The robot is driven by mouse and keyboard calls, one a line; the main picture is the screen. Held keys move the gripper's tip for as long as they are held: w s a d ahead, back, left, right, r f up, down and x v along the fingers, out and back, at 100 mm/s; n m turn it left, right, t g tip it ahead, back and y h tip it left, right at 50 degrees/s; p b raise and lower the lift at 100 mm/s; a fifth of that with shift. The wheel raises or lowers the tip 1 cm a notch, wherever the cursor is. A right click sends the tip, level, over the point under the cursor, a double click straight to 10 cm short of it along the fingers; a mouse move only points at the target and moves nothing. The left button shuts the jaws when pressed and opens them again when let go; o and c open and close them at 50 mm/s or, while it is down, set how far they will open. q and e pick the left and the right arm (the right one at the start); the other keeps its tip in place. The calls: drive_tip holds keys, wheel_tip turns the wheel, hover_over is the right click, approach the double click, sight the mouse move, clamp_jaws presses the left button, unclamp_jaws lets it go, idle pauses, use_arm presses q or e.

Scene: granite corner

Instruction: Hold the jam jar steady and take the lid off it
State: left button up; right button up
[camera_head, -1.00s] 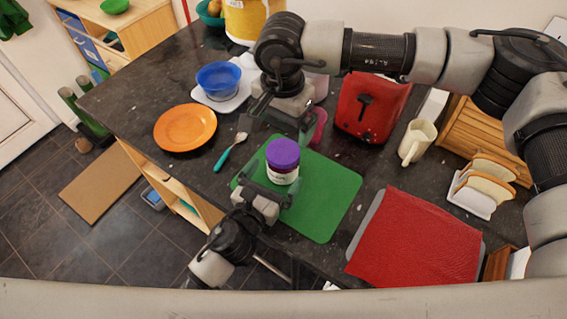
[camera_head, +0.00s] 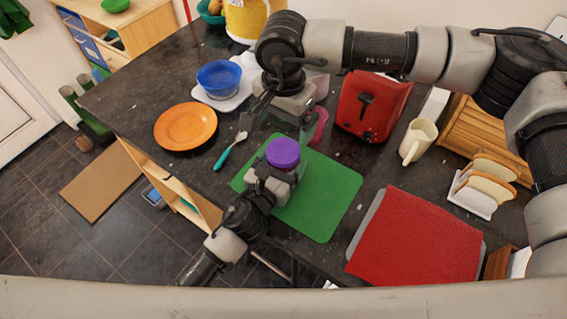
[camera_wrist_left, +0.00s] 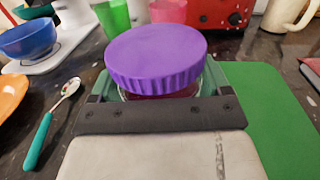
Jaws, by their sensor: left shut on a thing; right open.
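The jam jar stands on the green mat (camera_head: 330,205) with its purple lid (camera_head: 283,153) on top. In the left wrist view the ridged lid (camera_wrist_left: 155,50) fills the middle, and a strip of the clear jar (camera_wrist_left: 160,94) shows just below it. My left gripper (camera_head: 277,174) is shut around the jar's body, under the lid. Its black and green fingers hide most of the jar. My right gripper (camera_head: 279,124) is open and empty, above and behind the jar, apart from the lid.
A teal-handled spoon (camera_head: 230,151), an orange plate (camera_head: 185,127) and a blue bowl (camera_head: 219,78) lie to the left. A red toaster (camera_head: 372,105) and a cream mug (camera_head: 418,140) stand at the back right. A red cloth (camera_head: 415,240) lies right of the mat. Pink and green items stand behind the jar.

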sight(283, 150)
use_arm(q)
drive_tip(key=c, duration=0.7)
use_arm(e)
drive_tip(key=m, duration=0.4)
drive_tip(key=shift+m, duration=0.3)
drive_tip(key=m, duration=0.8)
drive_tip(key=shift+m, duration=0.3)
drive_tip(key=m, duration=0.8)
drive_tip(key=shift+m, duration=0.3)
drive_tip(key=m, duration=0.8)
drive_tip(key=shift+m, duration=0.4)
drive_tip(key=m, duration=0.5)
drive_tip(key=shift+f, duration=4.05)
